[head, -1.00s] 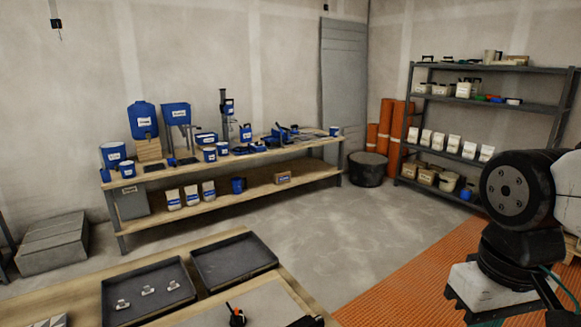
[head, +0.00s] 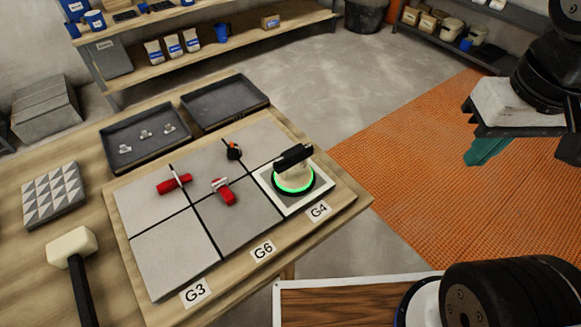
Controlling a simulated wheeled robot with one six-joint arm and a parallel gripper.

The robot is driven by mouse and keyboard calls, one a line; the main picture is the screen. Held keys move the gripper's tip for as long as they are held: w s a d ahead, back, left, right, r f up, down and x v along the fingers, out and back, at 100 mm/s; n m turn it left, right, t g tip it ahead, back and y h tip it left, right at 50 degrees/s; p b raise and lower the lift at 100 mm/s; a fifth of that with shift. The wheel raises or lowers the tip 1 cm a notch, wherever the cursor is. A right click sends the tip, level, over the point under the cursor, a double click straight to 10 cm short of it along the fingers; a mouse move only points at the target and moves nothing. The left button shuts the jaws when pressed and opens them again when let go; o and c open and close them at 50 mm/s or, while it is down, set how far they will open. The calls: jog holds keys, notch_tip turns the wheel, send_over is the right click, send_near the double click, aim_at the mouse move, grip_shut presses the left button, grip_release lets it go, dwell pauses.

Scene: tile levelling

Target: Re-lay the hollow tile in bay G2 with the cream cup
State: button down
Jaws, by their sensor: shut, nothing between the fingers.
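The cream cup (head: 292,172) has a black handle and a glowing green ring at its base. It stands upright on the light-bordered tile (head: 316,199) behind the label G4 (head: 319,210). Grey tiles fill the rest of the panel (head: 171,251), split by dark joints. The labels I can read are G3 (head: 195,292), G6 (head: 263,251) and G4; I see no G2 label. I cannot tell which tile is hollow.
Two red tools (head: 173,184) (head: 223,192) and a small black-and-orange item (head: 234,151) lie on the tiles. A tray with metal clips (head: 121,158) and an empty tray (head: 226,103) lie behind. A mallet (head: 73,246) and a patterned tile (head: 53,195) are left.

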dwell(0.3)
jog(key=c, duration=1.8)
grip_release()
jog(key=o, duration=0.5)
jog(key=shift+a+f, duration=0.1)
jog(key=shift+a, duration=0.15)
jog(key=o, duration=1.3)
jog(key=w+a+f+n+g, duration=0.2)
jog(key=w+a, duration=0.1)
jog(key=a, duration=0.1)
jog(key=shift+w+a+f+n, duration=0.15)
jog(key=shift+w+f+n, duration=0.05)
jog(key=shift+w+n, duration=0.1)
jog(key=n, duration=0.4)
send_over(294, 150)
jog(key=shift+t, duration=0.3)
notch_tip(294, 150, down, 8)
jog(key=shift+s+f, duration=0.1)
jog(key=shift+f, duration=0.15)
notch_tip(294, 150, down, 8)
jog(key=shift+r, duration=0.25)
